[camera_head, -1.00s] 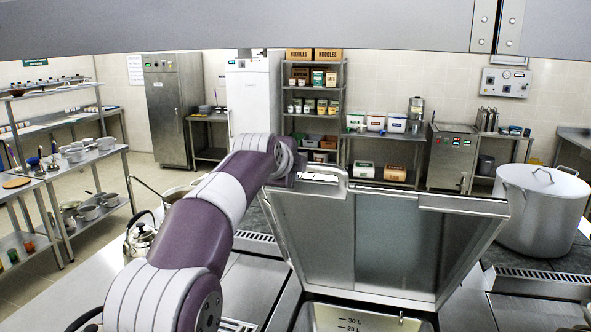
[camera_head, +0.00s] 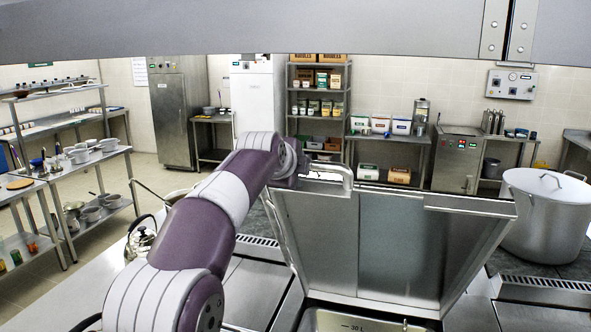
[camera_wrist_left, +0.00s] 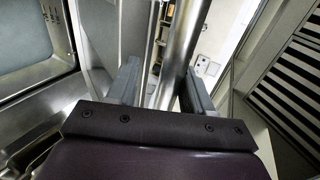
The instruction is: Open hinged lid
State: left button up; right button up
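The hinged lid (camera_head: 400,240) is a metal plate that stands raised and tilted at the back of the pan (camera_head: 350,321), whose opening shows at the bottom edge of the head view. A bar handle (camera_head: 347,176) sticks out from the lid's upper edge. My left arm reaches to the handle's left side; the left gripper is hidden there in the head view. In the left wrist view my left gripper (camera_wrist_left: 162,88) has its fingers apart on either side of the metal handle bar (camera_wrist_left: 178,50), with a gap visible on the left. My right gripper is not in view.
A big stockpot (camera_head: 545,212) stands to the right of the lid. A kettle (camera_head: 140,240) stands left behind my arm. A vent grille (camera_head: 545,283) lies at the right. Shelves (camera_head: 318,105) and cabinets stand far behind, across open floor.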

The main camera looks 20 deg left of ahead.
pick_arm(q)
jog(key=b+v, duration=0.5)
jog(key=v, duration=0.7)
jog(key=shift+s, duration=0.3)
jog(key=shift+r, duration=0.1)
